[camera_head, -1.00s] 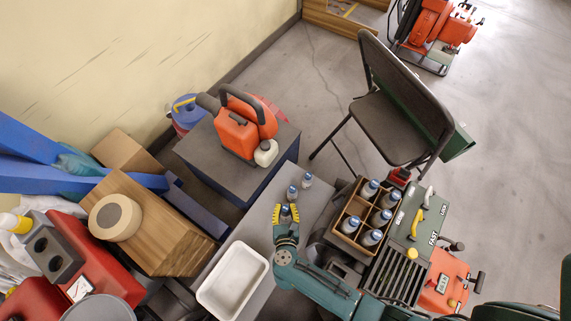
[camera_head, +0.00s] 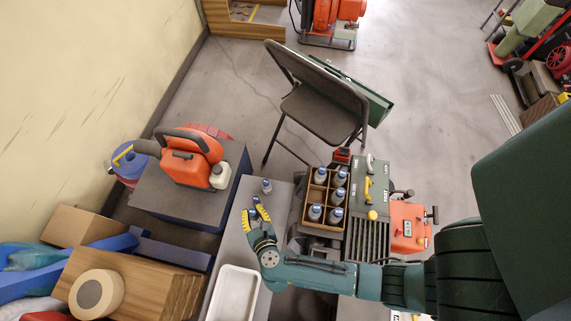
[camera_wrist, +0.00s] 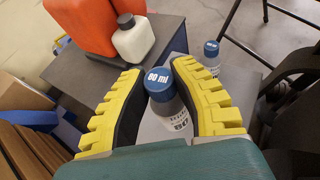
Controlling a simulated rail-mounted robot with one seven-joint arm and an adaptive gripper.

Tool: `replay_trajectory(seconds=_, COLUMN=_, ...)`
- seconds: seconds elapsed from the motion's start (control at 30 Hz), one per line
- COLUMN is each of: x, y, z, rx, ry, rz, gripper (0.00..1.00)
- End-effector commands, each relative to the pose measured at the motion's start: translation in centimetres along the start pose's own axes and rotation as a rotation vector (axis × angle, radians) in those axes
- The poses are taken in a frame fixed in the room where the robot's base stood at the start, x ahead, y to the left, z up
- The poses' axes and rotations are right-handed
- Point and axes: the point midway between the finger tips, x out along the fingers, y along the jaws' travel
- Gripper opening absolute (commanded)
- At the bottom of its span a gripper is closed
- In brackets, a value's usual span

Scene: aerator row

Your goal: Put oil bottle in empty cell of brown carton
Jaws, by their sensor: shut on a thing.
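My gripper (camera_head: 255,211), with yellow ridged fingers, is shut on an oil bottle (camera_wrist: 166,101). This grey bottle has a blue "80 ml" cap and is upright between the fingers in the wrist view. The gripper is over the grey surface (camera_head: 232,249), left of the brown carton (camera_head: 304,206). The carton has several blue-capped bottles in its cells. Its left middle cell (camera_head: 317,194) looks empty. Another similar bottle (camera_head: 266,186) stands just beyond the gripper and also shows in the wrist view (camera_wrist: 211,55). Whether the held bottle touches the surface cannot be told.
A white tray (camera_head: 233,292) lies in front of the gripper. An orange machine with a white container (camera_head: 219,177) sits on a box at the left. A folding chair (camera_head: 320,110) stands behind the carton. A green machine with yellow handles (camera_head: 369,200) adjoins the carton's right.

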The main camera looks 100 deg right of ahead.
Motion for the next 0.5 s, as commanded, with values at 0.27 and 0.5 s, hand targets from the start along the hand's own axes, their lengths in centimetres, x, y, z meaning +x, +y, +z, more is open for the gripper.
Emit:
replay_trajectory(seconds=0.27, x=-0.5, y=-1.2, z=2.6, rx=0.023, ry=-0.005, rz=-0.053, gripper=0.0)
replay_trajectory(seconds=0.5, x=-2.9, y=-8.7, z=8.6, rx=0.084, ry=-0.005, rz=-0.209, gripper=0.0)
